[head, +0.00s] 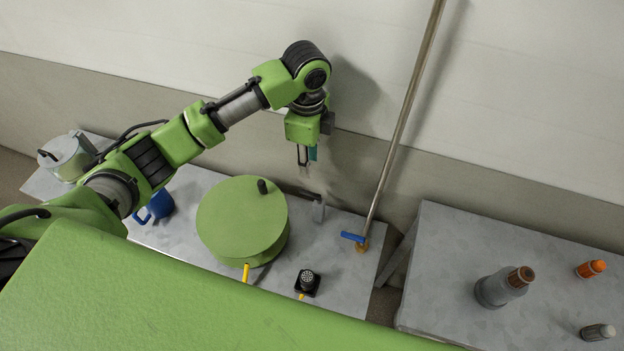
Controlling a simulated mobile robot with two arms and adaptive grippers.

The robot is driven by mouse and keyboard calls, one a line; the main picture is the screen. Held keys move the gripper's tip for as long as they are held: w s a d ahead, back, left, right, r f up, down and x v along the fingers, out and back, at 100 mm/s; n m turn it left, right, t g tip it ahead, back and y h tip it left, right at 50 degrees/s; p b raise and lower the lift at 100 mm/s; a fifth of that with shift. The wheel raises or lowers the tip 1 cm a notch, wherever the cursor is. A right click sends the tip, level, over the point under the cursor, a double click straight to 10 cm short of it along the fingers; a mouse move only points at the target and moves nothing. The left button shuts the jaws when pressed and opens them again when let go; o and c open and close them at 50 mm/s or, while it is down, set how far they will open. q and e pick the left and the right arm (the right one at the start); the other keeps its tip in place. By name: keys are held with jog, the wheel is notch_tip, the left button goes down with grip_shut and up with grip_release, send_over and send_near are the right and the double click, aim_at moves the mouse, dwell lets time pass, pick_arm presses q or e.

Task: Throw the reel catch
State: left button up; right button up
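The reel looks to be the green round drum (236,222), with a dark upright knob (262,187) near its far rim. It sits on the grey left bench. A small grey bent metal piece (318,208) stands just right of the drum and may be the catch. My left gripper (306,160) hangs fingers down above and behind that metal piece, apart from it. Nothing shows between its fingers, but the angle hides how far apart they are. My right gripper is out of view.
A slanted metal pipe (405,110) with a blue valve handle (353,237) stands right of the metal piece. A black grilled fitting (307,281) is in front. A blue mug (158,206) is left. A gap separates the right bench (450,250), holding a grey bottle (495,290).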

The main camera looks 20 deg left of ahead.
aim_at(308, 193)
pick_arm(q)
notch_tip(308, 193, down, 13)
jog(key=shift+a+f+p, duration=0.15)
jog(key=shift+p, duration=0.4)
grip_shut()
